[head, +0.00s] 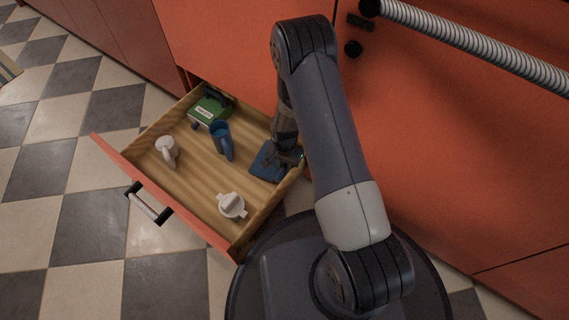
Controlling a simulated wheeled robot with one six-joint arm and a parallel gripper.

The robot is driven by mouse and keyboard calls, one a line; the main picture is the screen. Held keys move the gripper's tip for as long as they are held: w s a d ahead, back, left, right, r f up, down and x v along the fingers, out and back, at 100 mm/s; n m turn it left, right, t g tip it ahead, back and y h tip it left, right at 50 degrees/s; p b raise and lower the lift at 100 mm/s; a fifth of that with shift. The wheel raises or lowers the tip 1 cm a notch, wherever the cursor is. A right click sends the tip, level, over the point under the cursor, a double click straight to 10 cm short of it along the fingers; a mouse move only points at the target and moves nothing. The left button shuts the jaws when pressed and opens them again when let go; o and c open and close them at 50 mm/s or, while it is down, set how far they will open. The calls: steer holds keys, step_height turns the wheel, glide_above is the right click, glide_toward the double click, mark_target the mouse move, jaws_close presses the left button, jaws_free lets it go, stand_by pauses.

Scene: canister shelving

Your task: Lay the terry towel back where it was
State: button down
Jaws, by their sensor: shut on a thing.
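The terry towel seems to be the flat blue piece (264,168) at the right side of the open drawer. My gripper (286,162) is over it, inside the drawer by the right wall, and is shut on it. The fingers and the arm cover part of the towel. Whether its underside touches the drawer floor I cannot tell.
The wooden drawer (190,185) stands pulled out of the orange cabinet. In it are a blue mug (220,139), a white mug (166,150), a white lidded pot (231,205) and a green box (209,111). A ribbed hose (480,45) crosses the upper right.

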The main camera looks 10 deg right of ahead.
steer(key=shift+f, duration=0.45)
steer(key=c, duration=1.2)
jaws_free()
steer(key=shift+c, duration=0.2)
steer(key=shift+o, duration=0.5)
steer(key=shift+s, duration=0.1)
